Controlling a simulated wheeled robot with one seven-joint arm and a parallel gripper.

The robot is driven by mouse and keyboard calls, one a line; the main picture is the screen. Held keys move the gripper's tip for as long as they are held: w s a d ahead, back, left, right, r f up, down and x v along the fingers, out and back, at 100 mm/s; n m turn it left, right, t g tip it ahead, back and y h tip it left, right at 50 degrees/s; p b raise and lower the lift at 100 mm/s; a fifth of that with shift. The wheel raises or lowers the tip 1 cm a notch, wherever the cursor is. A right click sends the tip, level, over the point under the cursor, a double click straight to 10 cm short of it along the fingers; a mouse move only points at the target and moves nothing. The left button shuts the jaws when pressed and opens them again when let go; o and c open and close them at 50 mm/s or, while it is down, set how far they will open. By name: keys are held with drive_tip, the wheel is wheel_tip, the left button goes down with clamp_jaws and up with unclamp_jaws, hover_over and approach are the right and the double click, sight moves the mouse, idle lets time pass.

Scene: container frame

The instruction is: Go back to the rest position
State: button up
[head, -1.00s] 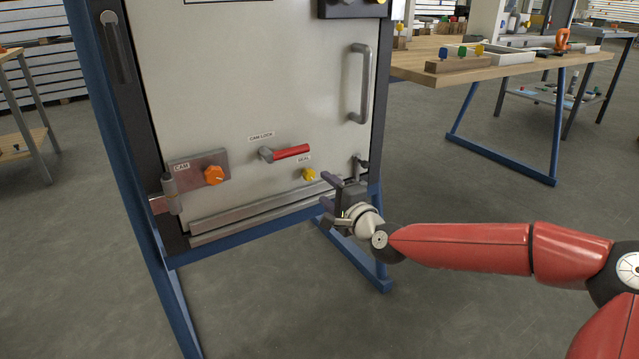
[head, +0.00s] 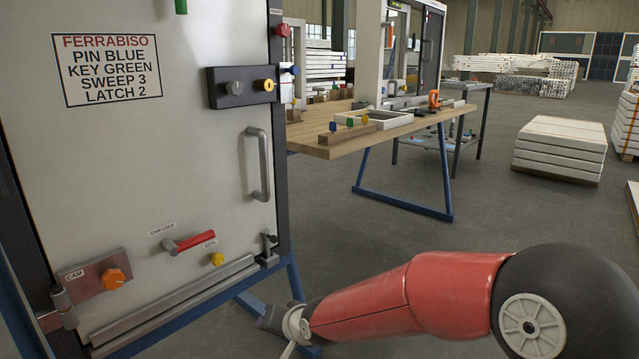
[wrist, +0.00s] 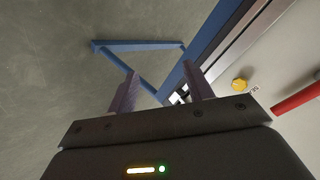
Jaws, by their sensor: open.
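My gripper (wrist: 162,88) is open in the wrist view, its two fingers apart with nothing between them. Past the fingers are a blue frame leg and the grey floor. In the head view only part of my gripper shows, low near the bottom edge, below the right end of the panel's lower rail; its fingertips cannot be made out there. The red arm reaches in from the lower right.
The light panel (head: 150,160) bears a red cam lock handle (head: 190,243), a yellow seal knob (head: 217,259), an orange cam knob (head: 115,279) and a grey pull handle (head: 258,165). A wooden workbench (head: 345,148) stands behind. Open floor lies to the right.

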drive_tip(key=s+d+r+h+p, duration=0.2)
drive_tip(key=s+d+r+h, duration=0.1)
drive_tip(key=s+d+r, duration=0.65)
drive_tip(key=s+d+r+h+p, duration=0.2)
drive_tip(key=s+d+r+h, duration=0.3)
drive_tip(key=d, duration=0.7)
drive_tip(key=s+d+r+g+y+p, duration=0.1)
drive_tip(key=s+d, duration=0.2)
drive_tip(key=s, duration=0.7)
drive_tip(key=shift+s+d+r+n+g+y+p, duration=0.15)
drive_tip(key=shift+d+r+n+g+y+p, duration=0.15)
drive_tip(key=shift+r+n+y, duration=0.1)
